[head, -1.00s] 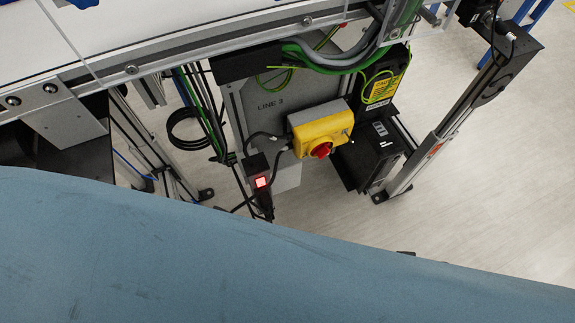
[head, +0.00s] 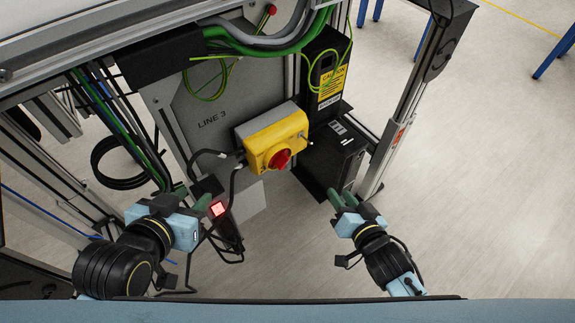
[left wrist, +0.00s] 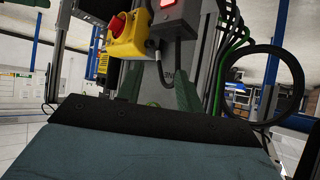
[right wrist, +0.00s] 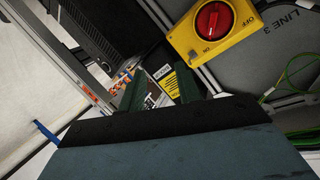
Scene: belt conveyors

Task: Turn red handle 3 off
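The red handle (head: 279,159) is a round knob on a yellow switch box (head: 262,132), mounted on a grey panel marked LINE 3 (head: 211,118). The handle also shows in the left wrist view (left wrist: 117,25) and the right wrist view (right wrist: 213,20), where the box has ON and OFF marks. My left gripper (head: 192,198) is open and empty, left of and below the box, near a dark unit with a lit red square. My right gripper (head: 342,199) is open and empty, right of and below the handle. Neither touches the handle.
The dark unit with the lit red square (head: 218,209) hangs below the box, with black cables around it. A black cabinet (head: 330,160) stands right of the handle. Green cables (head: 265,42) run above. A conveyor leg (head: 402,115) stands at right; open floor lies beyond.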

